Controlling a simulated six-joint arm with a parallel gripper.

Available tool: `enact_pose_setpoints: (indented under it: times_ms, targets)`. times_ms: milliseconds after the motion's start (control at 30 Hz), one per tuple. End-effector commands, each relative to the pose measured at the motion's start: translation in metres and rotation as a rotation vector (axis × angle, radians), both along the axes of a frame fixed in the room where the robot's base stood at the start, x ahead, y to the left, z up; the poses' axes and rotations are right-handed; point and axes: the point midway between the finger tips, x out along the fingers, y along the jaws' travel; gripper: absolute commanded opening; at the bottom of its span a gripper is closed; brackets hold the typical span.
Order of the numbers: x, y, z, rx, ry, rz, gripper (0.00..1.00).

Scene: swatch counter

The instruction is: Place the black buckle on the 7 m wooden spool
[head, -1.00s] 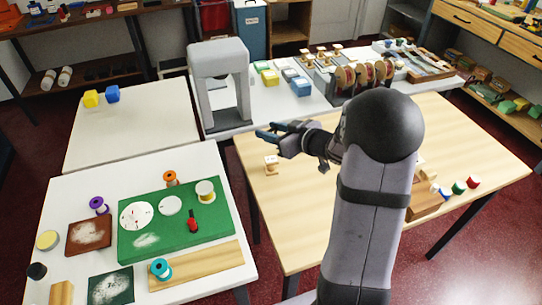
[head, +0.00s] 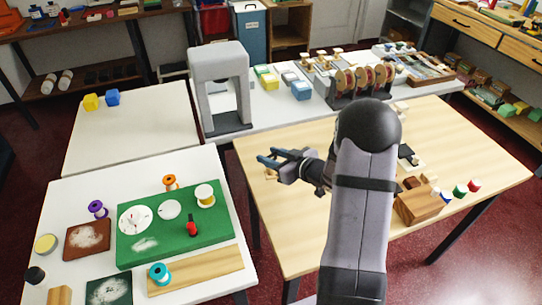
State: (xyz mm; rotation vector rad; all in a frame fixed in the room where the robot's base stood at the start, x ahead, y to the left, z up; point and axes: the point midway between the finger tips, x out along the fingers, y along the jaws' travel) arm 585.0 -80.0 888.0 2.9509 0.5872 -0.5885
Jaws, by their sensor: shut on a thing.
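Another pale spool-like piece (head: 401,106) is at the table's far edge.
A black item (head: 407,153) on a pale base and a wooden block (head: 418,205) are right of my arm. Small coloured spools (head: 459,191) stand by the right edge. A grey arch-shaped machine (head: 219,85) stands behind left. The table's front left is clear.

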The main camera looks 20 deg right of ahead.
Motion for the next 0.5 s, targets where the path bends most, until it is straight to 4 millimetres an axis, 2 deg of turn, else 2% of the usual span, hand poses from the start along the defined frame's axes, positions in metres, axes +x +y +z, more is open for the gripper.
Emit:
enact_pose_setpoints:
  times_ms: [367, 400, 467, 500]
  targets:
    - [0.0002, 0.0, -0.0035, 0.0, -0.001, 0.0, 0.15]
    - [0.0002, 0.0, -0.0037, 0.0, -0.001, 0.0, 0.37]
    - [0.0002, 0.0, -0.0028, 0.0, -0.001, 0.0, 0.52]
    - [0.0002, 0.0, -0.0028, 0.0, -0.001, 0.0, 0.54]
